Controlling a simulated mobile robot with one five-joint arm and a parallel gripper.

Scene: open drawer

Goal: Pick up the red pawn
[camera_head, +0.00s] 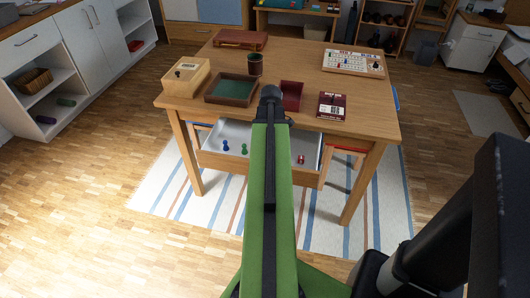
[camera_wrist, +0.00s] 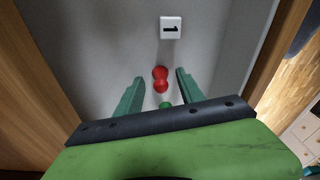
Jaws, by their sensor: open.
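The red pawn (camera_wrist: 161,79) lies or stands on the pale drawer floor in the wrist view; I cannot tell which, as I see it nearly end-on. My gripper (camera_wrist: 159,76) is open, with one green finger on each side of the pawn in that picture. Neither finger visibly touches it. In the head view my gripper is hidden behind my green arm. A small red thing (camera_head: 301,159) shows in the drawer right of my arm; I cannot tell whether it is the pawn.
The open drawer (camera_head: 210,160) has wooden walls close on both sides. A white tile (camera_wrist: 171,28) marked with a black bar lies beyond the pawn. Blue pawn (camera_head: 225,145) and green pawn (camera_head: 244,149) are left of my arm. Boxes and trays stand on the table (camera_head: 300,75) above.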

